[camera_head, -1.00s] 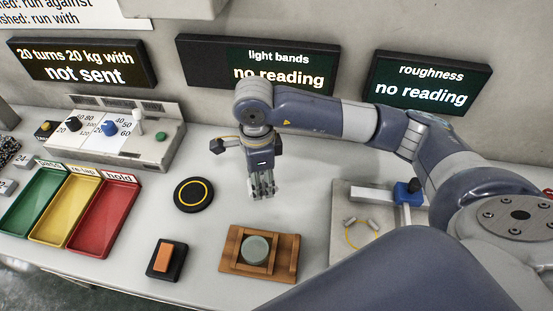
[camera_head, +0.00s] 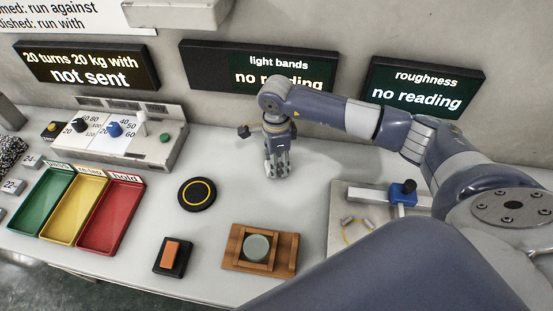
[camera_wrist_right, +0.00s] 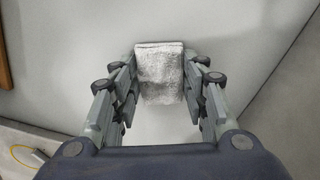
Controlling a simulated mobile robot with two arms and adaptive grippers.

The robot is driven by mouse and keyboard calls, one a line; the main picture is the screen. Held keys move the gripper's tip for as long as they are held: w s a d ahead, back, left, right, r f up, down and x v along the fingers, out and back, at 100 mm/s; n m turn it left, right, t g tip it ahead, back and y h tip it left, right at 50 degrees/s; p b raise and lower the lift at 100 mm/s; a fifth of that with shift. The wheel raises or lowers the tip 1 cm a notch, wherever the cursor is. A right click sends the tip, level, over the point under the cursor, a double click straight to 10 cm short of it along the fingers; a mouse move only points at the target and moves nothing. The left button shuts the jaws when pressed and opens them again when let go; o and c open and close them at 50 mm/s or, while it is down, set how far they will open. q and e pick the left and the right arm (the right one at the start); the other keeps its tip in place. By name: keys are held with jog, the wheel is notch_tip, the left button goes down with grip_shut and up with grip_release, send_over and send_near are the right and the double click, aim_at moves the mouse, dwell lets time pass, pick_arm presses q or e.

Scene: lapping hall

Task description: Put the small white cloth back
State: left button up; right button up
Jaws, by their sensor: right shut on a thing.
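The small white cloth (camera_wrist_right: 160,75) shows in the right wrist view between the fingers of my right gripper (camera_wrist_right: 160,95), which is shut on it. In the head view my right gripper (camera_head: 277,170) points down over the bare white bench, right of and behind the black disc. The cloth cannot be made out in the head view, where the fingers hide it. Whether the cloth touches the bench, I cannot tell. My left gripper is not in view.
A black disc with a yellow ring (camera_head: 197,194) lies left of the gripper. In front is a wooden holder (camera_head: 287,252) with a round grey-green piece (camera_head: 256,247). A red tray (camera_head: 108,218) stands left, a blue-topped fixture (camera_head: 403,193) right. The bench (camera_head: 330,165) near the gripper is clear.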

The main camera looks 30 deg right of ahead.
jog(key=shift+f, duration=0.2)
jog(key=o, duration=0.9)
jog(key=shift+o, duration=0.2)
jog(key=shift+r, duration=0.15)
jog(key=shift+r, duration=0.25)
notch_tip(320, 180, up, 12)
jog(key=b, duration=0.2)
jog(key=shift+f, duration=0.15)
